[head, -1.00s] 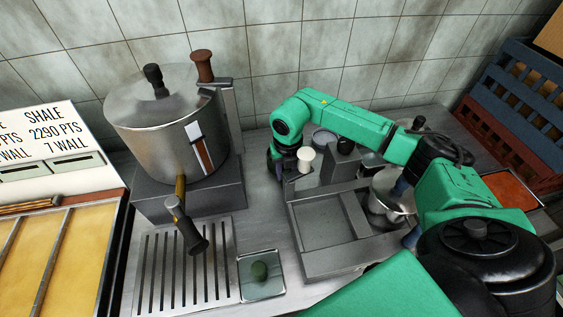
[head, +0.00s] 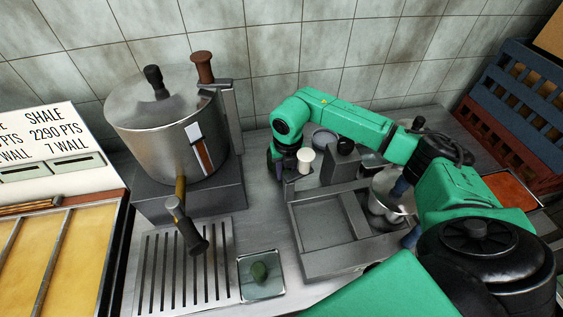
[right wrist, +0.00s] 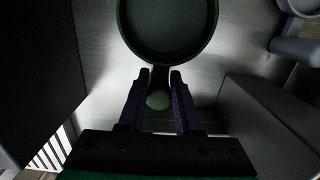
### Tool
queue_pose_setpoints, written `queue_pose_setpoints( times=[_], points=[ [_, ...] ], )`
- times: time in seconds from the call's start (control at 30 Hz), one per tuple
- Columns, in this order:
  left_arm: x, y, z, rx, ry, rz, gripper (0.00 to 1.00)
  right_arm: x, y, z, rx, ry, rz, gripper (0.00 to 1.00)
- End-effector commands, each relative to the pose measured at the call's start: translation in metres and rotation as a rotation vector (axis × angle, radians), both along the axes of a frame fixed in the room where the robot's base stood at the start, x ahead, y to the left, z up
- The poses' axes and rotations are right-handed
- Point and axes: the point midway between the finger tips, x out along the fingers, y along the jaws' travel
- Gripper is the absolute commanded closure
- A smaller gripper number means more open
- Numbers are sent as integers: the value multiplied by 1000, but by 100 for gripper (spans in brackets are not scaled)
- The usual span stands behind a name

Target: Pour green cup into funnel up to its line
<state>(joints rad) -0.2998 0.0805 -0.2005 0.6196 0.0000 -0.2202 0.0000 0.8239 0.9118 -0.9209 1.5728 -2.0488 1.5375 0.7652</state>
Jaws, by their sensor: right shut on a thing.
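My right gripper (right wrist: 158,90) is shut on the short handle of a green cup (right wrist: 168,52). In the right wrist view the cup's round rim is at the top, and its inside is dark, so I cannot tell how full it is. In the head view my right arm comes in from the right and bends down behind the grey stand, where my right gripper (head: 276,174) shows only in part. The green cup is hidden there. I cannot pick out the funnel or its line with certainty. My left gripper is not in view.
A big steel pot (head: 165,125) stands on a dark block at left, its lever (head: 187,225) sticking forward. A slotted grate (head: 185,275) and a small square tray (head: 247,291) with a green lump lie in front. A grey box stand (head: 325,265) and steel pots (head: 390,190) crowd the right.

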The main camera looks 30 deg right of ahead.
Motion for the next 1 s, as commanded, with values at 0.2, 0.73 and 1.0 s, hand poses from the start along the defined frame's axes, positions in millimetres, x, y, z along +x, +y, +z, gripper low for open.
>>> queue_pose_setpoints(
  times=[0.2,0.73,1.0],
  points=[
    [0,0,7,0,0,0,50,1,0,10,0,-2,0,100],
    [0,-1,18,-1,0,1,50,1,0,29,1,-2,0,100],
    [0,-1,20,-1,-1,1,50,1,0,32,1,-2,0,100]
  ],
)
